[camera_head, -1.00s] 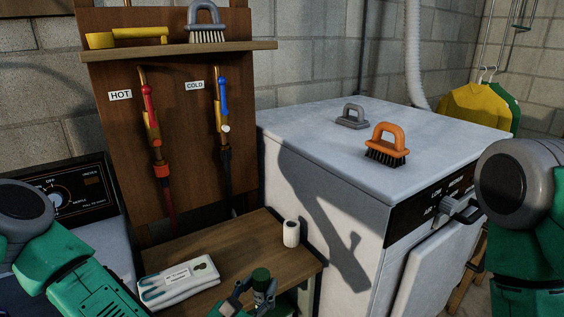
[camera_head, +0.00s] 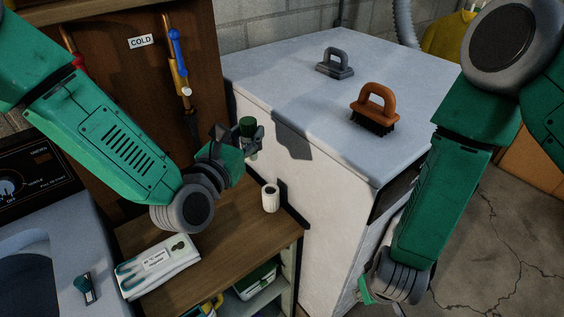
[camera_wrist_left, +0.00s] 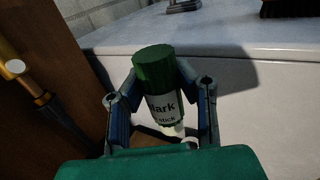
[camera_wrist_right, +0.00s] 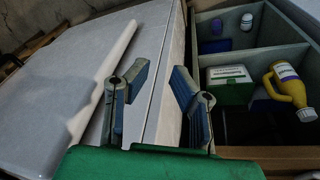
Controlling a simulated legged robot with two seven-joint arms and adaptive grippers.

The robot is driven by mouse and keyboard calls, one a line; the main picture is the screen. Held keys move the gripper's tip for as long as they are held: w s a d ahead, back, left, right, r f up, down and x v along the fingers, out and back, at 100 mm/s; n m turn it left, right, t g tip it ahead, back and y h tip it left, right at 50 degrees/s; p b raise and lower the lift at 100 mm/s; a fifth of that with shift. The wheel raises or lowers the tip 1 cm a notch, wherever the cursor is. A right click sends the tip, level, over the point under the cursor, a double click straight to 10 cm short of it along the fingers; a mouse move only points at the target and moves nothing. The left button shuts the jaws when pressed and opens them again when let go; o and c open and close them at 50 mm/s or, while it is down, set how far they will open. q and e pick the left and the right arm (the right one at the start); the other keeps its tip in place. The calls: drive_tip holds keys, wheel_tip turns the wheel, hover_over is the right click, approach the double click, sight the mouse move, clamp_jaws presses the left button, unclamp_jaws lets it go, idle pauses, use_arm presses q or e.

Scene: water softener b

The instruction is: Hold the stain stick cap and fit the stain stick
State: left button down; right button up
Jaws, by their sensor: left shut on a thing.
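A white packet (camera_head: 158,267) lies at the bench's left. Shelf compartments (camera_wrist_right: 262,58) below hold bottles and a green-white box (camera_wrist_right: 230,84).

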drive_tip(key=w+a+r+y, duration=0.1)
drive_tip(key=w+a+r, duration=0.8)
drive_tip(key=w+a, duration=0.4)
drive_tip(key=t, duration=0.2)
approach(277, 189)
drive_tip(key=x, duration=0.8)
drive_tip(key=shift+a+r, duration=0.1)
drive_tip(key=shift+w+d+f, duration=0.2)
drive_tip(key=shift+w+f, duration=0.1)
drive_tip(key=shift+f, duration=0.25)
drive_tip(key=shift+a, duration=0.15)
clamp_jaws()
